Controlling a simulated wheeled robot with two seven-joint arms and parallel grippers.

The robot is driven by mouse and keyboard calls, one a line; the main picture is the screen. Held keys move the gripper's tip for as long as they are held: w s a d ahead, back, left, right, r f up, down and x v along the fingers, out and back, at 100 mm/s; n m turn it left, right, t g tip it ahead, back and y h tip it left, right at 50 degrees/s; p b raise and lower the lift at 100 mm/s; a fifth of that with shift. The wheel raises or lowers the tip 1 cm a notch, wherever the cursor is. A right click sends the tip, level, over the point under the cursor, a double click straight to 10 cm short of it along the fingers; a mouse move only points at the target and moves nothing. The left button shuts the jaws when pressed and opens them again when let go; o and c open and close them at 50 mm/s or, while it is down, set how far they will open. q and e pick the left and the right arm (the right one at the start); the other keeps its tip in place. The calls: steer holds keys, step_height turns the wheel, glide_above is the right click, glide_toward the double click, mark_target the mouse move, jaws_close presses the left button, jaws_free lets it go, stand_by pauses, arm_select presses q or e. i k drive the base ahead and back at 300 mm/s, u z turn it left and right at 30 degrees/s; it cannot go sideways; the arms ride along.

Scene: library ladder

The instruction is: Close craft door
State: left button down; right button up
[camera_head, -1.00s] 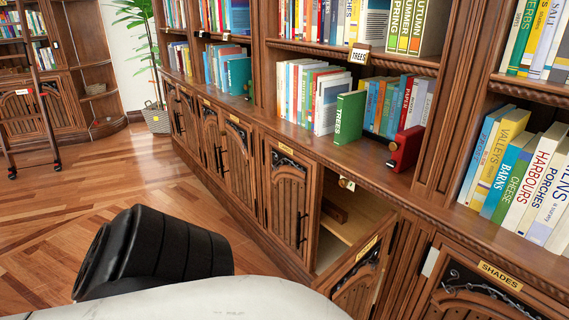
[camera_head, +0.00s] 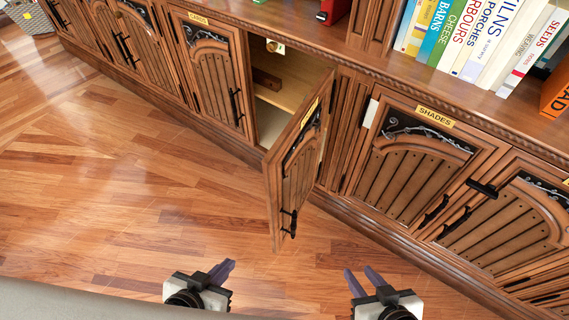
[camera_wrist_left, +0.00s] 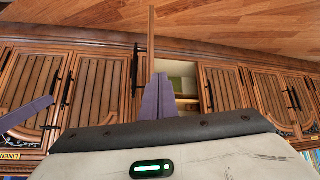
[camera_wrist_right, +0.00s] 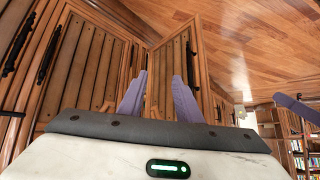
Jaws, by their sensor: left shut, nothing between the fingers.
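One wooden cabinet door (camera_head: 293,175) stands ajar, swung out from the lower bookcase, with a black handle (camera_head: 289,223) on its front; I take it as the craft door, but its yellow label is too oblique to read. The dark cabinet opening (camera_head: 275,85) shows a light shelf inside. In the left wrist view the door (camera_wrist_left: 151,40) appears nearly edge-on beside the opening. My left gripper (camera_head: 230,265) is shut and empty, in front of and below the door, apart from it. My right gripper (camera_head: 361,270) is open and empty, to the door's right, not touching it.
Closed doors stand on both sides, including the "SHADES" door (camera_head: 408,170) at right and another closed door (camera_head: 212,75) at left. Books (camera_head: 480,35) line the shelf above. The wooden floor (camera_head: 110,190) in front is clear.

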mark_target(290, 167)
steer(key=i, duration=0.35)
steer(key=k, duration=1)
steer(key=u, duration=1.05)
steer(key=i, duration=0.8)
steer(key=z, duration=0.9)
